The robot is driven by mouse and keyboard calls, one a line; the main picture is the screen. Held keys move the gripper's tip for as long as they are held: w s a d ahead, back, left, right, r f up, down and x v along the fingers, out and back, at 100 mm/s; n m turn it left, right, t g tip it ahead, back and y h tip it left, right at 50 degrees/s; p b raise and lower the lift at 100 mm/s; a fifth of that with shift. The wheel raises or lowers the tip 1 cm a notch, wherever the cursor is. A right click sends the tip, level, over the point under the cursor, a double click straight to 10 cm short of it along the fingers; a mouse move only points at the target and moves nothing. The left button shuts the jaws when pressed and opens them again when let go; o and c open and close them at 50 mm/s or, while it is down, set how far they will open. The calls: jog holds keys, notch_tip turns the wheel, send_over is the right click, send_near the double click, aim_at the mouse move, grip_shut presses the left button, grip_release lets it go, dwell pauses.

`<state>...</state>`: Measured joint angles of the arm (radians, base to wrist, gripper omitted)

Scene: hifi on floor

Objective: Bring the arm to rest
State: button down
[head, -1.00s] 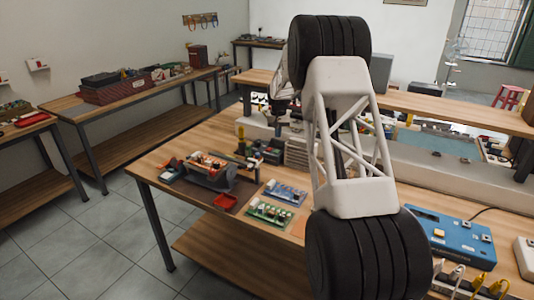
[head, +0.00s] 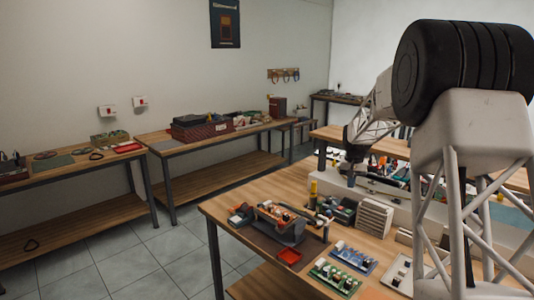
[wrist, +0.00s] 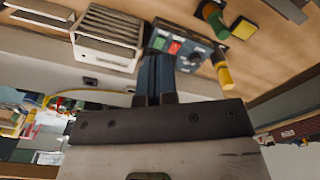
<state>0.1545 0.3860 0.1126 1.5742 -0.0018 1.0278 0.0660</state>
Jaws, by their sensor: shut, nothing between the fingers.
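My arm's white lattice link and black joint fill the right side of the head view. My gripper (head: 351,180) hangs from the far end of the arm, over the back part of the near workbench (head: 260,192). In the wrist view the fingers of my gripper (wrist: 155,62) are together with nothing between them. They point toward a blue-grey box with buttons (wrist: 186,46) and a white slatted block (wrist: 108,36). I cannot tell whether the fingertips touch anything.
Side benches (head: 160,146) stand along the left wall. Tiled floor (head: 150,260) lies open between them.

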jog(key=s+a+r, duration=0.3)
jog(key=s+r, duration=0.1)
jog(key=s, duration=0.6)
jog(key=s+a+r+n+t, duration=0.1)
jog(key=s+a+r, duration=0.25)
jog(key=s, duration=0.55)
jog(key=s+a+r, duration=0.2)
jog(key=s+r, duration=0.3)
jog(key=s, duration=0.5)
jog(key=s+a+f, duration=0.1)
jog(key=s+f, duration=0.1)
jog(key=s, duration=0.8)
jog(key=s+a+f+n, duration=0.1)
jog(key=s+a+f, duration=0.1)
jog(key=s, duration=0.9)
jog(key=s+a+f+t, duration=0.1)
jog(key=s+a+f, duration=0.1)
jog(key=s, duration=0.8)
jog(key=shift+s, duration=0.2)
jog(key=shift+f, duration=0.1)
